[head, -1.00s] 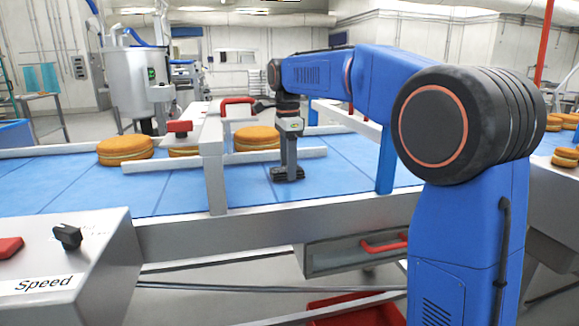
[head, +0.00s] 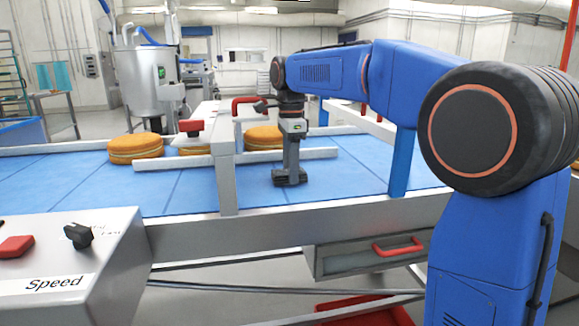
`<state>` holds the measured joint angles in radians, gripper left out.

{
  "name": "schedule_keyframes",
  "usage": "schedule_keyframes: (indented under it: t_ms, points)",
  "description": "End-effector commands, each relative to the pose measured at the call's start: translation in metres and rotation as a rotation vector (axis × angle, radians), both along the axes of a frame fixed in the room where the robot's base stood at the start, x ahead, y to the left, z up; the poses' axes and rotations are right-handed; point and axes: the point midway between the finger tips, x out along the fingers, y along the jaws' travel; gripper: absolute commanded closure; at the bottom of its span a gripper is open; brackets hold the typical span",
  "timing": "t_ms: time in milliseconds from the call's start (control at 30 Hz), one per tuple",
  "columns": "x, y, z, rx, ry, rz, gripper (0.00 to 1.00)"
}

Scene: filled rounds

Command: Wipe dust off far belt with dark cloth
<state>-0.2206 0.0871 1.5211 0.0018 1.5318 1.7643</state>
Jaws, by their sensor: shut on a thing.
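My gripper (head: 289,170) points down at the blue belt (head: 340,172), right of the grey post. It is shut on a small, flat dark thing (head: 289,179), which I take to be the dark cloth. The cloth is at the belt surface on the near side of the white guide rail; I cannot tell how firmly it touches. No dust can be made out on the belt at this size. My blue arm reaches in from the right and hides part of the belt.
Filled rounds (head: 135,147) sit on the belt behind the guide rail (head: 180,163). A grey post (head: 228,180) with a red handle stands left of my gripper. A control box (head: 70,260) is at front left. A drawer with a red handle (head: 398,246) is below the belt.

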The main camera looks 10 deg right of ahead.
Motion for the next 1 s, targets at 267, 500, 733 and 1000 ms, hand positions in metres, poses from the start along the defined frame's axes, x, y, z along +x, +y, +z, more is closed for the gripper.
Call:
schedule_keyframes:
  t_ms: [267,500,733,1000]
  points:
    - [-0.011,-0.001,0.000,-0.001,0.000,0.000,0.75]
    - [-0.028,-0.002,-0.001,-0.002,0.000,0.001,0.75]
    - [-0.040,-0.002,-0.002,-0.002,0.001,0.001,0.75]
    - [-0.039,-0.002,-0.001,-0.002,0.001,0.001,0.75]
